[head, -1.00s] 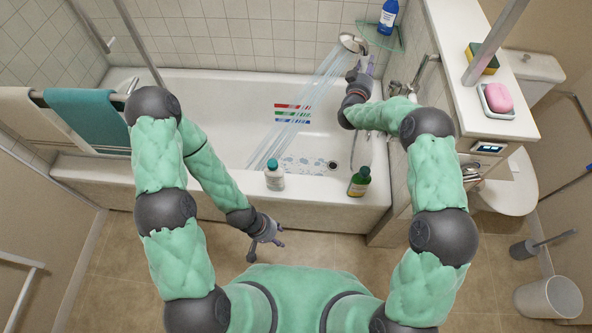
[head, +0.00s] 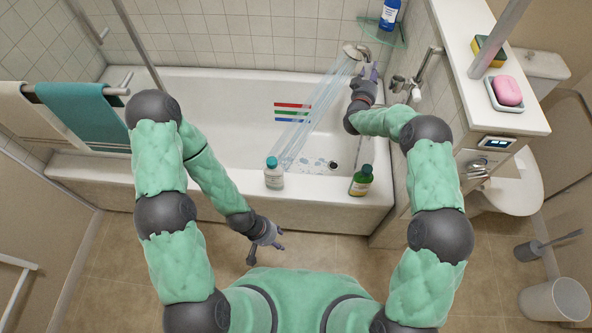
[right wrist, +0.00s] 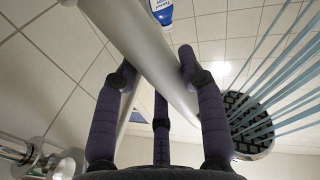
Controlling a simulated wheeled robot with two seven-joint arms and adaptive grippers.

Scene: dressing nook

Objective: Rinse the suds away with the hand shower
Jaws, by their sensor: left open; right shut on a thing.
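My right gripper (head: 369,72) is shut on the handle of the hand shower (head: 354,52), above the right end of the bathtub (head: 215,112). In the right wrist view the fingers (right wrist: 160,95) close around the grey handle (right wrist: 135,45), and the round shower head (right wrist: 250,127) sprays water. Small patches of suds (head: 318,163) lie there, left of the dark drain (head: 333,166). My left gripper (head: 268,240) is open and empty, low in front of the tub.
A white bottle with a teal cap (head: 274,175) and a green bottle (head: 361,182) stand on the tub's front rim. A blue bottle (head: 390,14) is on the corner shelf. Red, green and blue stripes (head: 292,112) mark the tub. Towels (head: 88,112) hang at left.

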